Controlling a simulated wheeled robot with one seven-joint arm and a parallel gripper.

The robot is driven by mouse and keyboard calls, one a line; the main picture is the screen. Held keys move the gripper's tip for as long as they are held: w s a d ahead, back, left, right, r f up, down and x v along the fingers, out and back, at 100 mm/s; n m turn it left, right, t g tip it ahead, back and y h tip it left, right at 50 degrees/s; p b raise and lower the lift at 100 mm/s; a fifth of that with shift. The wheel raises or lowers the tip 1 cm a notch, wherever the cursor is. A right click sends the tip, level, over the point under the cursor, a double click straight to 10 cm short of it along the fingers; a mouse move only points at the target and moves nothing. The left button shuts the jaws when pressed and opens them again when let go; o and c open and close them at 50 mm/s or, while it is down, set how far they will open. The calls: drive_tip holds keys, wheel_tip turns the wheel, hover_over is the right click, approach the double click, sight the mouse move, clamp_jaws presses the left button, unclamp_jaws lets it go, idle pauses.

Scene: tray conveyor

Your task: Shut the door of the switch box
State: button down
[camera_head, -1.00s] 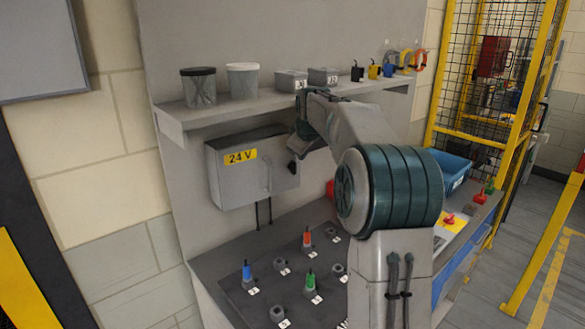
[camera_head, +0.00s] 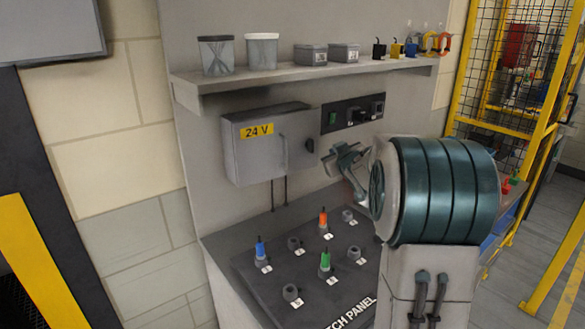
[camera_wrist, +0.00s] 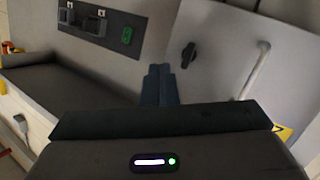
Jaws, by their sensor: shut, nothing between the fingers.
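The grey switch box (camera_head: 265,150) with a yellow "24 V" label hangs on the back panel, under the shelf. Its door (camera_head: 265,163) faces front and lies flat or nearly flat against the box; I cannot tell whether a thin gap remains. The dark knob (camera_head: 309,146) is at the door's right edge, beside a pale bar handle. In the wrist view the door (camera_wrist: 225,65) fills the upper right, with knob and handle showing. My gripper (camera_wrist: 160,72) is shut and empty, close to the door's knob side. In the head view my gripper (camera_head: 335,160) is right of the box.
The shelf (camera_head: 300,73) above carries jars, small boxes and coloured items. A black switch strip (camera_head: 352,113) is right of the box. Below, the patch panel (camera_head: 300,262) holds coloured plugs and sockets. Yellow fencing (camera_head: 465,85) stands at the right.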

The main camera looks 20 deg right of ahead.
drive_tip(key=s+a+f+t+y+b, duration=0.1)
drive_tip(key=s+a+f+y+b, duration=0.1)
drive_tip(key=s+a+f+y, duration=0.35)
drive_tip(key=y+p, duration=0.1)
drive_tip(key=p, duration=0.3)
approach(292, 160)
drive_tip(key=w+a+r, duration=0.1)
drive_tip(key=w+a, duration=0.2)
drive_tip(key=w, duration=0.2)
drive_tip(key=shift+w+a+r+t, duration=0.1)
drive_tip(key=shift+w+a+t, duration=0.25)
drive_tip(key=shift+w, duration=0.2)
